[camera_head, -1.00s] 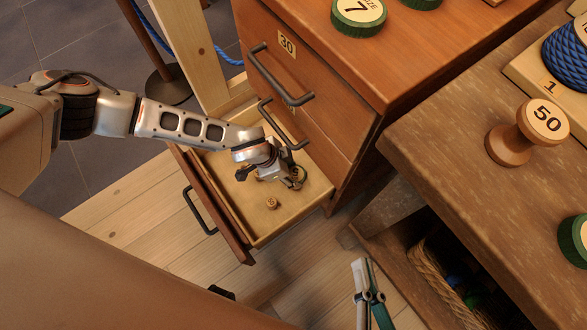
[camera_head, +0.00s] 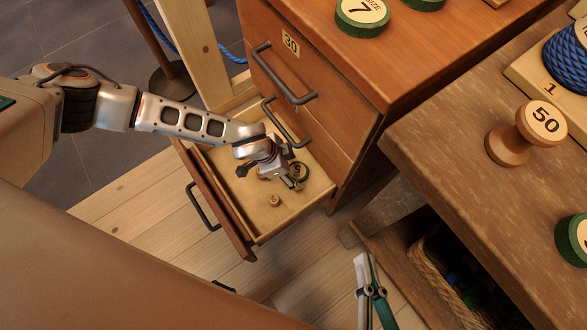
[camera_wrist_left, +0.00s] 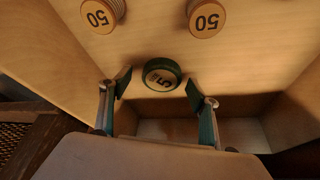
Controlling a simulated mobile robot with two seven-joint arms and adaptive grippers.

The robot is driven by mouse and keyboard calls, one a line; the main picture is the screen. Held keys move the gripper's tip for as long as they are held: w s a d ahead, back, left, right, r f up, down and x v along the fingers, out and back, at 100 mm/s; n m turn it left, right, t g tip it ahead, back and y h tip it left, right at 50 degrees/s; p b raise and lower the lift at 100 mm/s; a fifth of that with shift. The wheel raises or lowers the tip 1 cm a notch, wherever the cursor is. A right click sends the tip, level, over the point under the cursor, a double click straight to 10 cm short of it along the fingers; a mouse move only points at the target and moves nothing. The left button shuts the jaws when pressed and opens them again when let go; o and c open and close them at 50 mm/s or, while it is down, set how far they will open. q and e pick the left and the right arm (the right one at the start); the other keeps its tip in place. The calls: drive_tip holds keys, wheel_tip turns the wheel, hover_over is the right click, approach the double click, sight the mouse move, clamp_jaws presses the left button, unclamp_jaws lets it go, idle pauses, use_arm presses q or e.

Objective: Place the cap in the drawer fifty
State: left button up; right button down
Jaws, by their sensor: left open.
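The green-rimmed cap (camera_head: 298,171) lies in the open drawer (camera_head: 258,232), label up. In the left wrist view the cap (camera_wrist_left: 162,75) reads 5 and sits between and just beyond my open left fingertips, with gaps on both sides. My left gripper (camera_head: 284,170) is inside the drawer beside the cap, empty. Two spools marked 50, a left one (camera_wrist_left: 102,15) and a right one (camera_wrist_left: 206,18), lie beyond the cap in the wrist view. My right gripper (camera_head: 367,272) is at the bottom of the head view; its fingers are close together and their opening is unclear.
The cabinet (camera_head: 345,75) has a closed drawer labelled 30 (camera_head: 290,43) above. Another green cap marked 7 (camera_head: 362,14) is on its top.

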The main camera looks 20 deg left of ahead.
use_arm(q)
drive_tip(key=p+v, duration=0.4)
drive_tip(key=v, duration=0.7)
use_arm(e)
drive_tip(key=w+d+n+h, duration=0.1)
drive_tip(key=d+n, duration=0.4)
drive_tip(key=d, duration=0.1)
drive_tip(key=shift+w+r+g, duration=0.2)
drive_tip(key=shift+r+g, duration=0.05)
drive_tip(key=shift+g, duration=0.05)
use_arm(q)
drive_tip(key=shift+r, duration=0.1)
